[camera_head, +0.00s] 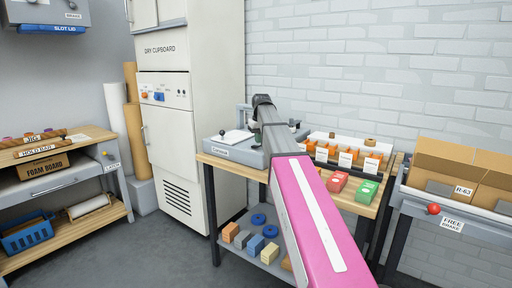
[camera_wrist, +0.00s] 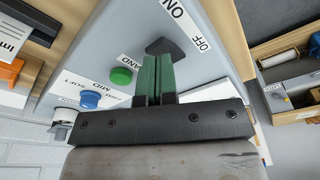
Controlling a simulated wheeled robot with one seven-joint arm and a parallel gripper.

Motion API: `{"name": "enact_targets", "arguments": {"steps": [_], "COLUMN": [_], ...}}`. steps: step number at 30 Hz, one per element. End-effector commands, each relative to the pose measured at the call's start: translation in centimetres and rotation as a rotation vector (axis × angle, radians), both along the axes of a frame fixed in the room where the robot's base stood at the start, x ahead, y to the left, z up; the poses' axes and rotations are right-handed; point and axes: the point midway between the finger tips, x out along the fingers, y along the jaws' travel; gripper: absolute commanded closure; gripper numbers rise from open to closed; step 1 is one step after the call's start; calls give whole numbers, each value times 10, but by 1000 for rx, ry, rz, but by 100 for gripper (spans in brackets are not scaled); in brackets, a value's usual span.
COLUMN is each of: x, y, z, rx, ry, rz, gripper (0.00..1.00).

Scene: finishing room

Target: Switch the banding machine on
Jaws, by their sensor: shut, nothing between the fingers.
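The banding machine (camera_head: 240,152) is a grey unit on the wooden bench beside the dry cupboard. In the wrist view its grey panel (camera_wrist: 215,68) carries ON and OFF labels with a dark switch (camera_wrist: 162,45) between them. A green button (camera_wrist: 121,76) labelled BAND and a blue knob (camera_wrist: 90,99) with SOFT and MID marks sit to the left. My gripper (camera_wrist: 157,60) is shut and empty, its green fingers pointing at the switch and partly covering it. I cannot tell whether they touch it. In the head view my arm hides part of the machine.
Orange boxes (camera_head: 371,164) and red (camera_head: 337,181) and green (camera_head: 366,192) packs stand right of my arm. The dry cupboard (camera_head: 166,125) is left of the bench. A grey bench with cardboard boxes (camera_head: 450,160) stands at right. Open floor lies at left centre.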

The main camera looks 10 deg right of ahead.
Motion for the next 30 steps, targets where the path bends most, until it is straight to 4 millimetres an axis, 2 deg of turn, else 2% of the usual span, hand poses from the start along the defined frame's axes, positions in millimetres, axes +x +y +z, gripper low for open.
{"name": "enact_targets", "arguments": {"steps": [30], "x": [0], "y": [0], "z": [-13], "rx": [0], "ry": [-1], "rz": [0], "gripper": [100]}}
